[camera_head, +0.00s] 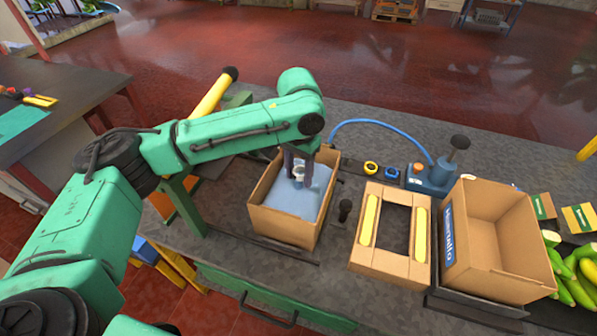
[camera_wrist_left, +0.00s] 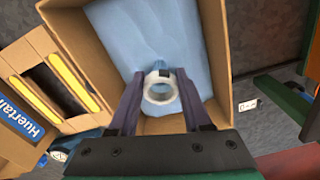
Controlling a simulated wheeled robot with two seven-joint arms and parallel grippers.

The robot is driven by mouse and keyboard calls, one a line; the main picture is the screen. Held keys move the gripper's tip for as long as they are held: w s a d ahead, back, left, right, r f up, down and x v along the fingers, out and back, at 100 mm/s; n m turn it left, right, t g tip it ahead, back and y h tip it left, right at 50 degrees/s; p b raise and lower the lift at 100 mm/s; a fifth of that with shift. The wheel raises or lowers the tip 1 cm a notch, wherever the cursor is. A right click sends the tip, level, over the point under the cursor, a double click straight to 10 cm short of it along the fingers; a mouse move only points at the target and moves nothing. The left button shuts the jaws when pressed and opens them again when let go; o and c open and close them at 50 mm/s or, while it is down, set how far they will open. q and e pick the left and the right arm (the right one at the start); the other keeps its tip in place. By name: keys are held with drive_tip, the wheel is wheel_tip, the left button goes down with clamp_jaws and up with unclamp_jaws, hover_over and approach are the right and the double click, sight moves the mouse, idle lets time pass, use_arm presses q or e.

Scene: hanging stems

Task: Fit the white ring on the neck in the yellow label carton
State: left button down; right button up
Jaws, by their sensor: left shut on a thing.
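An open brown carton (camera_head: 328,188) lined with a light blue bag (camera_head: 283,198) stands under my left gripper (camera_head: 298,176); no yellow label shows on its visible sides. In the left wrist view the bag (camera_wrist_left: 120,40) fills the carton (camera_wrist_left: 75,62), and a blue neck (camera_wrist_left: 158,65) rises from it. My left gripper (camera_wrist_left: 159,80) is shut on the white ring (camera_wrist_left: 160,99), which has a small dark piece on its rim. The ring is at the neck's top end in that view; I cannot tell whether it is around the neck or just above it. My right gripper is out of view.
To the right stand a dark knob (camera_head: 344,207), a carton frame with yellow strips (camera_head: 391,270), and an empty carton (camera_head: 487,277) with a blue label. Bananas (camera_head: 577,272) are at far right.

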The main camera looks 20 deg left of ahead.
use_arm(q)
drive_tip(key=shift+s+f+p, duration=0.5)
drive_tip(key=shift+f+p, duration=0.05)
drive_tip(key=shift+p, duration=0.15)
drive_tip(key=shift+w+a+r, duration=0.15)
drive_tip(key=shift+a, duration=0.1)
drive_tip(key=shift+d+f, duration=0.1)
drive_tip(key=shift+f, duration=0.45)
idle(0.7)
idle(0.5)
unclamp_jaws()
idle(0.6)
drive_tip(key=shift+r+p, duration=1.5)
drive_tip(key=shift+p, duration=0.5)
